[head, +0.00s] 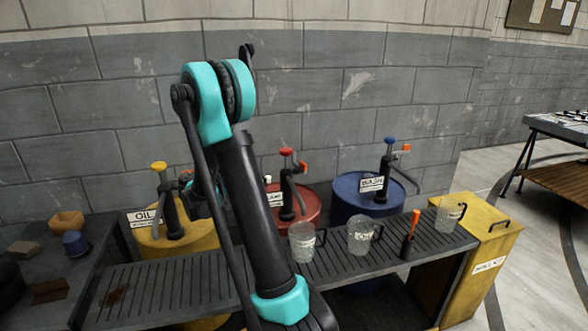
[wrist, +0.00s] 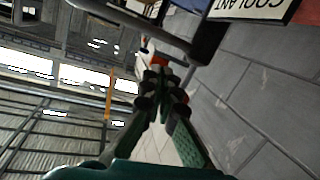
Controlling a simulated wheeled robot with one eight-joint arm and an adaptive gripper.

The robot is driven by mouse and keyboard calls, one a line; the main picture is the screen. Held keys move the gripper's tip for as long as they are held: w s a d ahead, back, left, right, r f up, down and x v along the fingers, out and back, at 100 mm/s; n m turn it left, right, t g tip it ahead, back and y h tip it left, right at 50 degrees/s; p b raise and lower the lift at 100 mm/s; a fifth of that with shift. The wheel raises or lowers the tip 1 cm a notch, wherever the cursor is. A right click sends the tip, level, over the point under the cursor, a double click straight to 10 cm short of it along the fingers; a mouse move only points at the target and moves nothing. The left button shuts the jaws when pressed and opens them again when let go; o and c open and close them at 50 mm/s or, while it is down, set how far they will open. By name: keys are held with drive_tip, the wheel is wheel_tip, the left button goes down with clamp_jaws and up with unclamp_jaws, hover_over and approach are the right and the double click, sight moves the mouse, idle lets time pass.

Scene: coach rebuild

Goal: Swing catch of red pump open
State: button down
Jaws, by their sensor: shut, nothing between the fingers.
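The red pump (head: 287,190) stands upright on the red drum (head: 313,208), with a black body and a red knob on top. Its catch looks like the small orange-red lever (head: 303,167) at its upper right. In the wrist view the "COOLANT" label (wrist: 262,9) is at the top, beside black pump parts (wrist: 205,40). My gripper (wrist: 163,85) is shut and empty, pointing past these parts. A small orange-red piece (wrist: 159,60) shows just beyond the fingertips; I cannot tell whether they touch it. In the head view my arm mostly hides the gripper, left of the red pump.
A yellow oil drum (head: 185,238) and a blue wash drum (head: 350,190) with pumps flank the red one. Clear jugs (head: 359,236) and an orange-handled tool (head: 411,230) stand on the slatted bench (head: 140,290) in front. A block wall is behind.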

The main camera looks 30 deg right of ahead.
drive_tip(key=w+r+m+h, duration=0.1)
drive_tip(key=w+m+h, duration=0.1)
drive_tip(key=g, duration=0.1)
approach(302, 166)
drive_tip(key=shift+m, duration=0.4)
drive_tip(key=d, duration=0.7)
drive_tip(key=shift+s+r, duration=0.15)
drive_tip(key=shift+s, duration=0.1)
drive_tip(key=shift+a, duration=0.1)
drive_tip(key=shift+s+d, duration=0.2)
drive_tip(key=shift+d, duration=0.55)
